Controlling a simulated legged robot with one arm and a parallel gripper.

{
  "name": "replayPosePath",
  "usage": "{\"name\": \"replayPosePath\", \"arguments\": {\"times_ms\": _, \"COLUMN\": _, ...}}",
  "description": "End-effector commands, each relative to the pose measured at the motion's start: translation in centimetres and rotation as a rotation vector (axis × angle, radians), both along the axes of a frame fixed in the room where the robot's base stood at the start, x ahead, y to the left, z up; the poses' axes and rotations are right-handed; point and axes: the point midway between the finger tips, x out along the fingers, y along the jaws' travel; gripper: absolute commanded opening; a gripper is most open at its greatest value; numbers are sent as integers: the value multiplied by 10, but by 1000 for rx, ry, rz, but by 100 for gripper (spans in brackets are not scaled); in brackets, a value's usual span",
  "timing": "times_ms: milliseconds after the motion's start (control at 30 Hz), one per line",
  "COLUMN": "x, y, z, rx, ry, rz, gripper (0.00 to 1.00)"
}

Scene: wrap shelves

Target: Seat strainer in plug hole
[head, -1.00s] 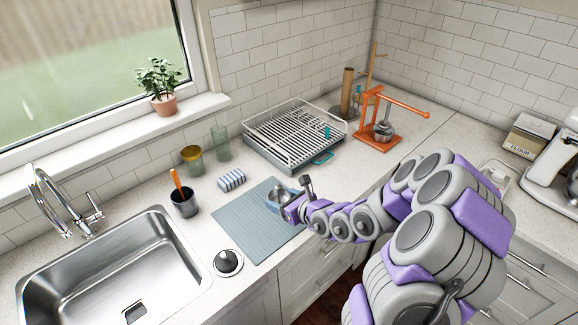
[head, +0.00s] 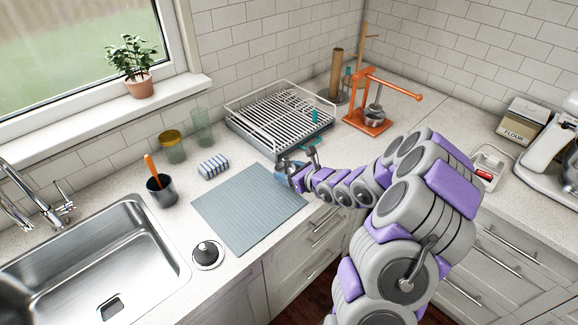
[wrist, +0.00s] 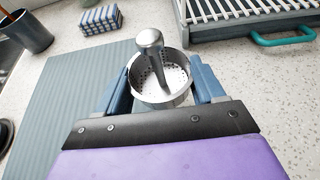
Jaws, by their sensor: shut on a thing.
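The strainer (wrist: 176,80), a round metal cup with a perforated floor and an upright steel post, sits between the two blue fingers of my gripper (wrist: 158,88) in the wrist view. My gripper is shut on it. In the head view my gripper (head: 288,170) is over the far right corner of the grey-blue mat, close to the dish rack; the strainer is mostly hidden there.
A white disc with a dark cone-shaped knob (head: 208,254) lies between sink and mat (head: 245,215). A dark cup with an orange handle (head: 161,190), a striped sponge (head: 213,166) and two glasses stand behind. The dish rack (head: 280,120) stands beyond my gripper. The mat is otherwise clear.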

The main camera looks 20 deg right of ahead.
Motion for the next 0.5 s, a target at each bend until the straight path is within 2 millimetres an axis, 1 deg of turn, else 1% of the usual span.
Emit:
{"name": "replayPosePath", "arguments": {"times_ms": 33, "x": 9, "y": -7, "z": -3, "rx": -8, "ry": 1, "rz": 1, "gripper": 38}}
{"name": "replayPosePath", "arguments": {"times_ms": 133, "x": 26, "y": -17, "z": -6, "rx": -8, "ry": 5, "rz": 1, "gripper": 38}}
{"name": "replayPosePath", "arguments": {"times_ms": 233, "x": 42, "y": -21, "z": -6, "rx": -5, "ry": 1, "rz": 3, "gripper": 38}}
{"name": "replayPosePath", "arguments": {"times_ms": 333, "x": 52, "y": -27, "z": -6, "rx": -6, "ry": 0, "rz": -1, "gripper": 38}}
{"name": "replayPosePath", "arguments": {"times_ms": 500, "x": 59, "y": -27, "z": -6, "rx": -4, "ry": 1, "rz": -1, "gripper": 38}}
